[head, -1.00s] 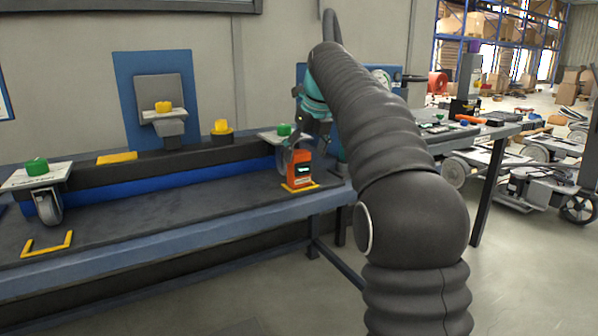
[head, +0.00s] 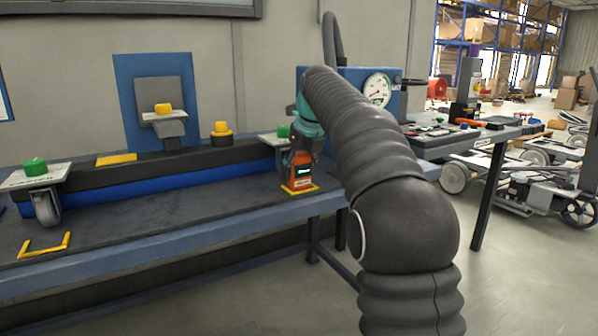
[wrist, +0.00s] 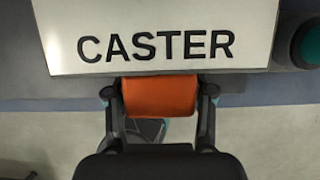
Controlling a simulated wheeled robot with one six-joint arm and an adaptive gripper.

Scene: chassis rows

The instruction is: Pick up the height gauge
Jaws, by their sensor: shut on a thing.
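The height gauge (head: 300,172) is an orange device with a small dark display. It stands upright at the right end of the bench, within a yellow corner marking (head: 300,190). My gripper (head: 303,152) comes down on it from above and is shut on its upper part. In the wrist view, the orange top of the gauge (wrist: 160,96) sits between the two dark fingers (wrist: 160,105). Its lower part is hidden there. I cannot tell any gap under its base.
A pale plate reading CASTER (wrist: 155,60) is close beside the gauge in the wrist view. A caster with a green knob (head: 36,167) stands at the bench's left. A yellow marking (head: 45,246) lies empty at front left. The bench mat between (head: 170,205) is clear.

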